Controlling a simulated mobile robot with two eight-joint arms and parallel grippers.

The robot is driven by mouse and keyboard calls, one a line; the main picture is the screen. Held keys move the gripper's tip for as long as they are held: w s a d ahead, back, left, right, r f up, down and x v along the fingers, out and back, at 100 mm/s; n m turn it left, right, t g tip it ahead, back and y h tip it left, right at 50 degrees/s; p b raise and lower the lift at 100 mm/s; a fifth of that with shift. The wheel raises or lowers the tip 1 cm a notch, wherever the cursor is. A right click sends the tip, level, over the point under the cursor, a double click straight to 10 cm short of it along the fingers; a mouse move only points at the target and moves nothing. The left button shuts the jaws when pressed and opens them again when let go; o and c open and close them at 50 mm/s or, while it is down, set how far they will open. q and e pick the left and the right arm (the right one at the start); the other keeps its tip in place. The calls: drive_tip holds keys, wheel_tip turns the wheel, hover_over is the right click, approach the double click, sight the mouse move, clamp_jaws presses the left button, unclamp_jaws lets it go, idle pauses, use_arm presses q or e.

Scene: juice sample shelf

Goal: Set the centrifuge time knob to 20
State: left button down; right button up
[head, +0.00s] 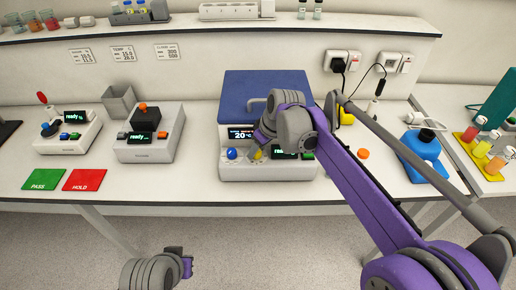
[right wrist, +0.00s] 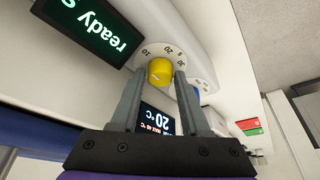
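The centrifuge (head: 262,95) has a blue lid, which is down, and a light front panel. A blue knob (head: 231,154) sits at the left of this panel. The yellow knob (right wrist: 160,71) is on the panel inside a printed dial with marks including 10, 20 and 30. I cannot tell clearly which mark it points to. My right gripper (right wrist: 159,74) is open, with its fingertips on either side of the yellow knob and gaps visible. In the head view the right gripper (head: 257,150) partly hides the knob. My left gripper (head: 182,260) is low, away from the bench.
A display (right wrist: 157,120) reads 20 °C; another (right wrist: 88,22) reads ready. Two instruments (head: 68,131) (head: 150,132) stand at left behind green PASS (head: 43,180) and red HOLD (head: 84,180) mats. A blue item (head: 422,150) stands at right.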

clamp_jaws()
drive_tip(key=shift+m, duration=0.3)
drive_tip(key=m+h, duration=0.1)
drive_tip(key=m, duration=0.1)
drive_tip(key=m+t+h, duration=0.1)
drive_tip(key=m, duration=0.2)
drive_tip(key=shift+s+a+p, duration=0.1)
drive_tip(key=shift+a+p, duration=0.05)
drive_tip(key=shift+p, duration=0.15)
drive_tip(key=m+h, duration=0.1)
drive_tip(key=m, duration=0.2)
drive_tip(key=m+h+p, duration=0.1)
drive_tip(key=m, duration=0.2)
drive_tip(key=shift+a, duration=0.15)
idle(0.3)
drive_tip(key=shift+o, duration=2.3)
unclamp_jaws()
